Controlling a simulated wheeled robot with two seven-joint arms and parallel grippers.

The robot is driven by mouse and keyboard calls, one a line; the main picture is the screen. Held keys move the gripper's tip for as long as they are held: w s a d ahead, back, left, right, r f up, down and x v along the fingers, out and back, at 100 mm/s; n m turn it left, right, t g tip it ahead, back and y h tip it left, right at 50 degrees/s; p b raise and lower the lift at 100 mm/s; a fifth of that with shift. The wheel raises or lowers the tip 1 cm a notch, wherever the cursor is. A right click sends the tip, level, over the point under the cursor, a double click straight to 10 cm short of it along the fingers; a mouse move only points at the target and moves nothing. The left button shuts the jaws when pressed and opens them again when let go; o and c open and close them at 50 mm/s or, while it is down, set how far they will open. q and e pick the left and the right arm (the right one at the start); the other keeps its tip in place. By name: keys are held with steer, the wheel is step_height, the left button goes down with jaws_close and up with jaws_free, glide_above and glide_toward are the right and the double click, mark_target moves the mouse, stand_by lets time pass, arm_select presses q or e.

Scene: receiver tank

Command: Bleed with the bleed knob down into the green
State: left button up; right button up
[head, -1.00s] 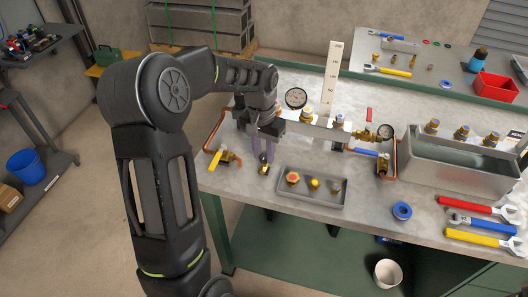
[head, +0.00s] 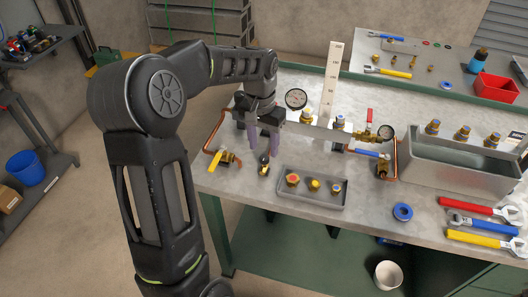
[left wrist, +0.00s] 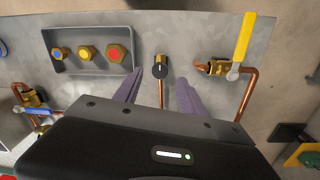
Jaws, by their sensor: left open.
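The bleed knob (head: 264,160), a small black knob on a brass stem, stands on the bench near its front left edge. It also shows in the left wrist view (left wrist: 160,70), where its copper pipe runs down toward my gripper. My left gripper (head: 263,153) is open. Its two purple fingers (left wrist: 159,90) are spread, one to each side of the pipe, with the knob between or just beyond their tips; I cannot tell if they touch it. My right gripper is not in view.
A yellow-handled valve (head: 222,157) is just left of the knob. A grey tray (head: 318,201) with brass fittings lies to the right. A blue-handled valve (head: 378,160), a metal tank (head: 450,172) and wrenches (head: 478,222) are farther right.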

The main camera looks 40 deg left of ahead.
mark_target(263, 157)
arm_select(q)
step_height(263, 157, up, 4)
steer(key=shift+a+r, duration=0.1)
steer(key=shift+r, duration=0.1)
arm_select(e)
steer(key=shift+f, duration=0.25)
arm_select(q)
steer(key=shift+s+f, duration=0.1)
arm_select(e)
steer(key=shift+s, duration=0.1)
